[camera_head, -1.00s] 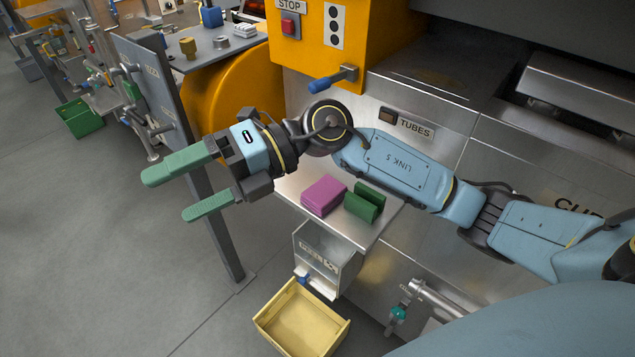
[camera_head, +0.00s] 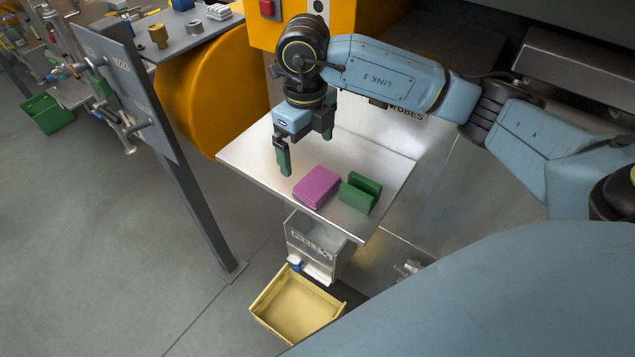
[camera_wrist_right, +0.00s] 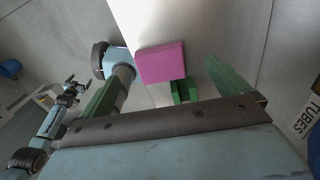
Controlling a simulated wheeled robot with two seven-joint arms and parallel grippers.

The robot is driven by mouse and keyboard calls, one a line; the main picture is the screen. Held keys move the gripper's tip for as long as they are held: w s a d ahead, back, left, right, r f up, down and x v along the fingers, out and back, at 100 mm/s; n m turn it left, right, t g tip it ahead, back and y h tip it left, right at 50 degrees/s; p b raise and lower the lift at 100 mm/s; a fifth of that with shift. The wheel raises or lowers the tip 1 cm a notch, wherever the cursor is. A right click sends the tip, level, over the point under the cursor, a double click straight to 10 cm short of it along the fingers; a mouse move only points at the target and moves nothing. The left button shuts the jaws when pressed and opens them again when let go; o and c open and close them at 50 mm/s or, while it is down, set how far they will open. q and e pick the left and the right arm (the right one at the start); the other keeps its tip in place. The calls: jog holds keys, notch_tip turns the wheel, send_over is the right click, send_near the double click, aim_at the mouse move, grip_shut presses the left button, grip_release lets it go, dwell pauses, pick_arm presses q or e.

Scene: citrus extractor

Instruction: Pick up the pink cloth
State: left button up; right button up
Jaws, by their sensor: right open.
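The pink cloth (camera_head: 317,187) is a folded, block-like stack lying on a steel shelf (camera_head: 250,155). My right gripper (camera_head: 306,153) points down above the shelf, behind the cloth and a little to its left in the head view. Its green fingers are wide apart with nothing between them. In the right wrist view the pink cloth (camera_wrist_right: 160,63) shows beyond the open fingers (camera_wrist_right: 165,90), apart from them. My left gripper is not in the head view.
A green block-like item (camera_head: 359,194) with a groove stands just right of the cloth. A grey box (camera_head: 318,245) hangs under the shelf, with a yellow bin (camera_head: 297,306) below. A grey post (camera_head: 205,205) stands left. The shelf's left part is bare.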

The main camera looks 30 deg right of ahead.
aim_at(311, 178)
jog(key=shift+f, duration=0.9)
jog(key=f, duration=0.2)
jog(key=s+f+p, duration=0.1)
jog(key=f, duration=0.1)
jog(key=shift+d+f, duration=0.1)
jog(key=shift+f, duration=0.6)
jog(key=shift+c, duration=0.4)
jog(key=c, duration=0.9)
jog(key=shift+r, duration=0.15)
notch_tip(311, 178, up, 18)
jog(key=shift+f, duration=0.1)
